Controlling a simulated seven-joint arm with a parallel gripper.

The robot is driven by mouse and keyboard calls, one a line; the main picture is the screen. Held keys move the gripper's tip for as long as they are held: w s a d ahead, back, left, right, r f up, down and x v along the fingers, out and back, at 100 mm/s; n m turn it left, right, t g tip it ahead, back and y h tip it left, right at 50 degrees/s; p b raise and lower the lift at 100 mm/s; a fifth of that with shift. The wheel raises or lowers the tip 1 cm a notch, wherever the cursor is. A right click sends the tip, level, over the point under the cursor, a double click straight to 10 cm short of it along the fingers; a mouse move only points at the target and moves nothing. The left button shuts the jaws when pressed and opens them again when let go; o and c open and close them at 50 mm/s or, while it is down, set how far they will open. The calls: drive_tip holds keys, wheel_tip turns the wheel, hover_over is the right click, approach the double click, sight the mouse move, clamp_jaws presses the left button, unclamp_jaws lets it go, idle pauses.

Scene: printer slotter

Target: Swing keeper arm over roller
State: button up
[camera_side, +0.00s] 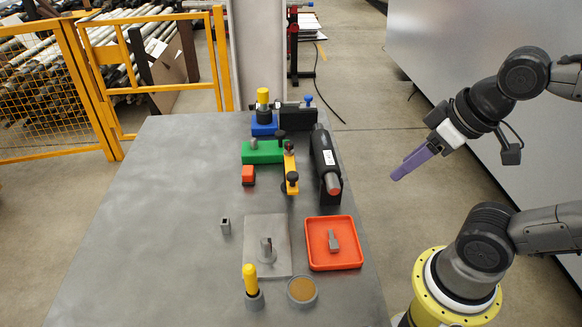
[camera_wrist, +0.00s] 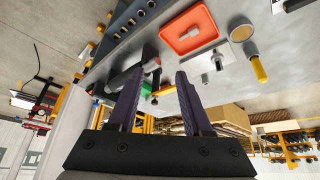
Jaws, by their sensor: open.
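The keeper arm appears to be the yellow-orange bar (camera_side: 290,168) with black knobs, beside the green block (camera_side: 263,152). The black roller (camera_side: 325,158), with a white label and reddish end, lies just right of the bar, roughly parallel to it. The bar is beside the roller, not across it. My gripper (camera_side: 396,174) has purple fingers and hangs in the air right of the table, apart from everything. In the wrist view my gripper (camera_wrist: 160,74) is open and empty; the roller (camera_wrist: 128,76) and yellow bar (camera_wrist: 165,90) show beyond the fingers, the roller partly hidden.
A red tray (camera_side: 310,244) holding a grey part, a grey plate (camera_side: 248,238) with a post, a yellow-handled tool (camera_side: 250,279) and a round dish (camera_side: 302,290) stand at the front. A blue block (camera_side: 265,126) is at the back. The table's left side (camera_side: 150,220) is clear.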

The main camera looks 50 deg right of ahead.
drive_tip(key=shift+c, duration=1.1)
drive_tip(key=shift+s+f, duration=0.15)
drive_tip(key=shift+s, duration=0.05)
drive_tip(key=shift+c, duration=1.2)
drive_tip(key=r, duration=0.1)
drive_tip(key=r+n, duration=0.1)
drive_tip(key=r, duration=0.1)
drive_tip(key=shift+s+d+n+g, duration=0.15)
drive_tip(key=shift+d+n+g, duration=0.15)
drive_tip(key=shift+n+g, duration=0.1)
clamp_jaws()
drive_tip(key=w+a+r+n+g+h, duration=0.1)
drive_tip(key=w+a+r+n+g, duration=0.15)
drive_tip(key=w+r, duration=0.35)
drive_tip(key=w+a+r+n+g+h, duration=0.1)
drive_tip(key=w+r+n+g, duration=0.1)
drive_tip(key=w+r+n, duration=0.35)
drive_tip(key=w+a+f+n+g+h, duration=0.2)
drive_tip(key=w+a+f, duration=1.1)
drive_tip(key=w+a, duration=0.1)
drive_tip(key=shift+a+f+n, duration=0.15)
drive_tip(key=shift+a+n, duration=0.25)
drive_tip(key=shift+a, duration=0.3)
drive_tip(key=shift+w+g, duration=0.1)
drive_tip(key=shift+g, duration=0.15)
